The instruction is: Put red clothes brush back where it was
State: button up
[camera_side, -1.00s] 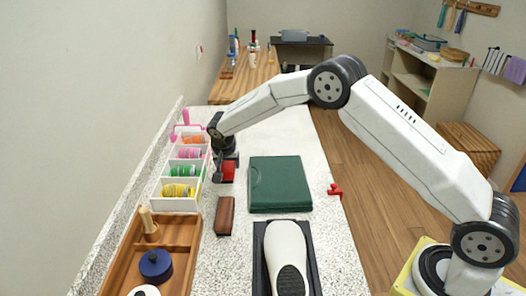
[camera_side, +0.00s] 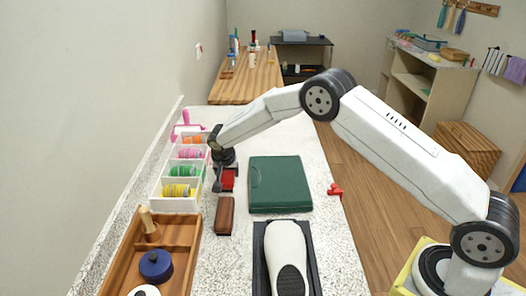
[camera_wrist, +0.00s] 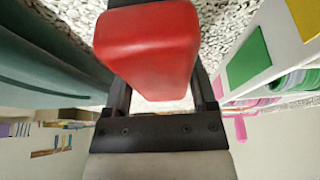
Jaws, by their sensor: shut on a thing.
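The red clothes brush (camera_side: 228,179) is held between the fingers of my gripper (camera_side: 223,180), low over the speckled counter. In the wrist view the red brush (camera_wrist: 148,45) fills the space between the dark fingers; whether its underside touches the counter cannot be told. A brown brush-like block (camera_side: 225,216) lies on the counter in front of the red brush, with a small gap between them. My gripper is shut on the red brush, between the white ribbon rack and the green case.
The white rack (camera_side: 160,204) with coloured spools stands close to the left. The green case (camera_side: 281,185) lies to the right. A wooden tray (camera_side: 182,246) and a shoe (camera_side: 287,255) on a dark mat are nearer the camera. Counter (camera_side: 270,130) behind is clear.

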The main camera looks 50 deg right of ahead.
jog(key=shift+f, duration=0.1)
jog(key=o, duration=1.1)
jog(key=shift+v, duration=6.15)
jog(key=shift+s, duration=0.1)
jog(key=s+d+n+y, duration=0.1)
jog(key=s+n, duration=0.2)
jog(key=s, duration=0.7)
jog(key=s+d+f+n+y, duration=0.1)
jog(key=s+n, duration=0.2)
jog(key=s, duration=0.7)
jog(key=s+d+n+y, duration=0.1)
jog(key=s+n, duration=0.2)
jog(key=s, duration=0.7)
jog(key=shift+s+d+f+g, duration=0.2)
jog(key=shift+s+f+g, duration=0.05)
jog(key=shift+g, duration=0.05)
